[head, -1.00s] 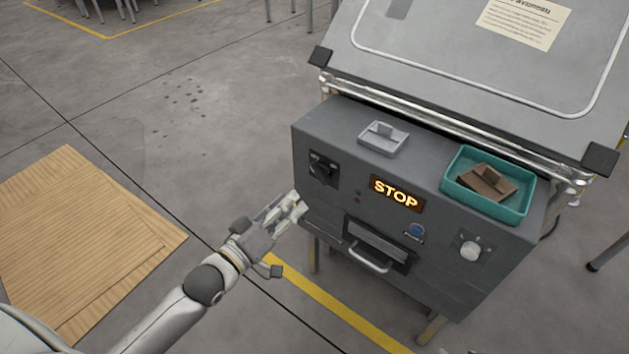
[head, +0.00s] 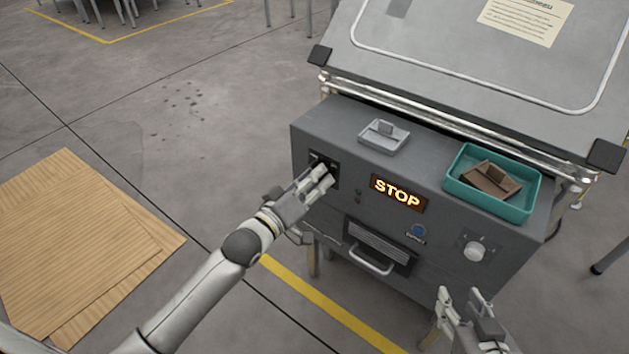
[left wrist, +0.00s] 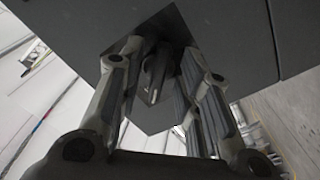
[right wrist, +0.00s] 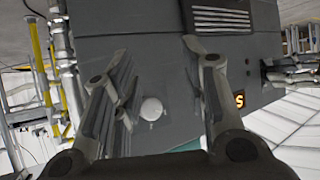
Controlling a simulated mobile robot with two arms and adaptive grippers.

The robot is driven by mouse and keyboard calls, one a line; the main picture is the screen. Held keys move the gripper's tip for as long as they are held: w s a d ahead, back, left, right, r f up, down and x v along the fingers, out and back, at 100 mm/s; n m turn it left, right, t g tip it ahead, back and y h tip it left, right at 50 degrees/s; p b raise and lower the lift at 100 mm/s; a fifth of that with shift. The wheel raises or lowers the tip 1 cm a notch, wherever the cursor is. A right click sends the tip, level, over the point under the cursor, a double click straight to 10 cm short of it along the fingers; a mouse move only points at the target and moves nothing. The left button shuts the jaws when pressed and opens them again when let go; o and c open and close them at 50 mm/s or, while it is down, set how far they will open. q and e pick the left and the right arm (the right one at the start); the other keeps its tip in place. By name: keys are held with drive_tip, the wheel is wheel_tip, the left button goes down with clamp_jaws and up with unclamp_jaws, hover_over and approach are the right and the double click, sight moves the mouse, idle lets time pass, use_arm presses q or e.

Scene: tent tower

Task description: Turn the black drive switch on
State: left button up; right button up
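The black drive switch (head: 320,163) is on the left of the grey machine's front panel, mostly hidden in the head view by my left gripper (head: 322,180). In the left wrist view the switch's dark knob (left wrist: 153,78) shows between the two fingers of my left gripper (left wrist: 160,75), which are spread on either side of it. I cannot tell whether they touch it. My right gripper (head: 463,300) is open and empty in front of the lower right of the machine; it also shows in the right wrist view (right wrist: 160,75).
The machine has a lit STOP sign (head: 397,193), a drawer handle (head: 371,262), a blue button (head: 417,231) and a white knob (head: 475,250). On top are a grey tray (head: 384,146) and a teal bin (head: 520,207) with brown parts. Floor at left is open beside cardboard (head: 85,240).

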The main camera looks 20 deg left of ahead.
use_arm(q)
clamp_jaws()
